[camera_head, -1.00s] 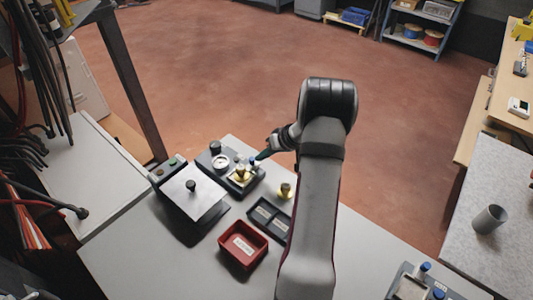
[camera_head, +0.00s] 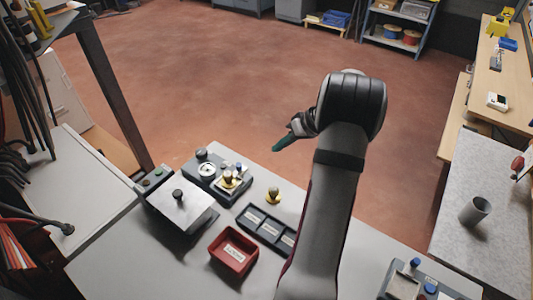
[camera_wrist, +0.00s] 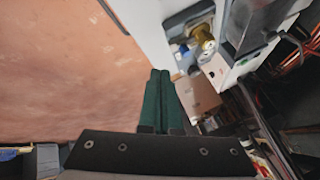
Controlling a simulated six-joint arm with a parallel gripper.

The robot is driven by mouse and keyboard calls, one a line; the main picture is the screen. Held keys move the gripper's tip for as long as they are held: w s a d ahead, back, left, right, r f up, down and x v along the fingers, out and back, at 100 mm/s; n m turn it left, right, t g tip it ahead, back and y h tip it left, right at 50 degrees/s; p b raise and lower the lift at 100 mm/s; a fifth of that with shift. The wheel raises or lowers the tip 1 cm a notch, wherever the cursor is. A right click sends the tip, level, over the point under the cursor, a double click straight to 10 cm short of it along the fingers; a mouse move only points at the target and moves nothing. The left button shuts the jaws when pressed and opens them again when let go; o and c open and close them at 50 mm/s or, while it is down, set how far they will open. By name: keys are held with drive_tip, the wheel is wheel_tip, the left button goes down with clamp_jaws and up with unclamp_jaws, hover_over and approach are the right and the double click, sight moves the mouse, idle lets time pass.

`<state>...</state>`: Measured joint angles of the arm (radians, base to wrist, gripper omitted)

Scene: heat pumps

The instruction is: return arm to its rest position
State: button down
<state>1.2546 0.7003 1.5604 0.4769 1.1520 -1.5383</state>
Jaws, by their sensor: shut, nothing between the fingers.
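My gripper (camera_head: 279,147) is in the air above the back edge of the table, raised over the floor side in the head view. In the wrist view its two dark green fingers (camera_wrist: 158,88) lie side by side, shut and empty. Below and to its left stands a dark test fixture (camera_head: 222,178) with a round gauge and a brass piece on it. The fixture with its brass piece (camera_wrist: 203,36) also shows at the top of the wrist view, apart from the fingers.
The grey table holds a lidded press-like box (camera_head: 181,205), a red bin (camera_head: 233,252), a dark compartment tray (camera_head: 268,229) and a loose brass piece (camera_head: 273,196). A grey cup (camera_head: 475,211) stands on the right bench. A dark post rises at left. Open floor lies behind.

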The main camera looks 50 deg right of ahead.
drive_tip(key=w+a+r+g+y, duration=0.1)
drive_tip(key=w+a+r, duration=0.15)
drive_tip(key=a, duration=0.55)
drive_tip(key=w+a+r+g, duration=0.1)
drive_tip(key=a+r, duration=0.2)
drive_tip(key=a, duration=0.4)
drive_tip(key=w+a+r+g+y, duration=0.1)
drive_tip(key=a+r, duration=0.2)
drive_tip(key=a, duration=0.5)
drive_tip(key=s+a+r+n+g, duration=0.1)
drive_tip(key=s+a, duration=0.3)
drive_tip(key=a, duration=0.3)
drive_tip(key=s+a+r+g, duration=0.1)
drive_tip(key=s+a+g, duration=0.15)
drive_tip(key=a, duration=0.45)
drive_tip(key=s+a+f+h, duration=0.1)
drive_tip(key=s+a, duration=0.5)
drive_tip(key=s, duration=0.6)
drive_tip(key=shift+s+a+f+m+g+h, duration=0.2)
drive_tip(key=shift+f+m+g+h, duration=0.15)
drive_tip(key=shift+f, duration=0.2)
